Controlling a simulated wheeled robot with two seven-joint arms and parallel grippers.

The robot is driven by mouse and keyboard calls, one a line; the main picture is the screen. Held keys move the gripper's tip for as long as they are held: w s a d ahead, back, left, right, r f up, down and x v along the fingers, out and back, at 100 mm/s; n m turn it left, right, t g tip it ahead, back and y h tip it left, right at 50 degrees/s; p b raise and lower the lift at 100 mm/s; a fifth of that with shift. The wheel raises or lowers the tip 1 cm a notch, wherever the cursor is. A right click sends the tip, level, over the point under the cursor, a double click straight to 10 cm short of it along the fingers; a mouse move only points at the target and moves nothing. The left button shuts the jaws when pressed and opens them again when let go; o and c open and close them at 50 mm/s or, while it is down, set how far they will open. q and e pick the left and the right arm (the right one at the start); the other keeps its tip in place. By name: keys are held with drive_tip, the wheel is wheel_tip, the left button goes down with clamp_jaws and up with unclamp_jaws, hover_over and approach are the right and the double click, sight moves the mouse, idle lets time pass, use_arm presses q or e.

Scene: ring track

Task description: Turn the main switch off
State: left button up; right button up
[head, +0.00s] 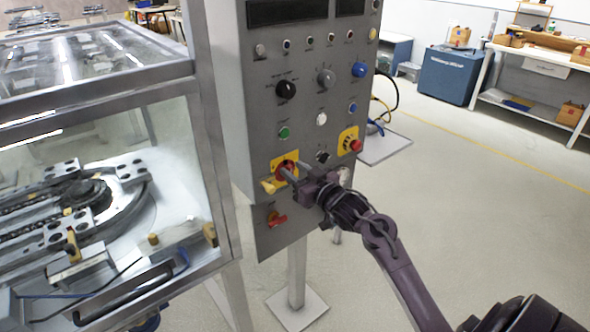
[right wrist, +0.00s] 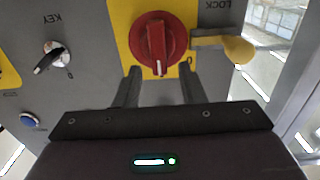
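The main switch is a red rotary knob (head: 285,167) on a yellow plate, low on the grey control panel. In the right wrist view the knob (right wrist: 157,45) is seen nearly face on, its white mark pointing down in the picture. My right gripper (head: 291,180) is in front of the switch, partly covering it in the head view. Its two fingers (right wrist: 159,75) are open and empty, tips just below the knob in the right wrist view; I cannot tell whether they touch it. A yellow-ended lock lever (right wrist: 237,49) sits beside the knob. My left gripper is not in view.
The control panel (head: 250,125) carries several other controls, including a red button on yellow (head: 354,145) and a lower red knob (head: 277,220). A key switch (right wrist: 50,57) is near the gripper. A glazed machine enclosure (head: 205,130) stands left; floor at right is open.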

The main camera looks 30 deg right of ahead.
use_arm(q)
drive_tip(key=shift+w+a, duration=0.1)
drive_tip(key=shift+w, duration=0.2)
use_arm(e)
drive_tip(key=shift+w, duration=0.1)
clamp_jaws()
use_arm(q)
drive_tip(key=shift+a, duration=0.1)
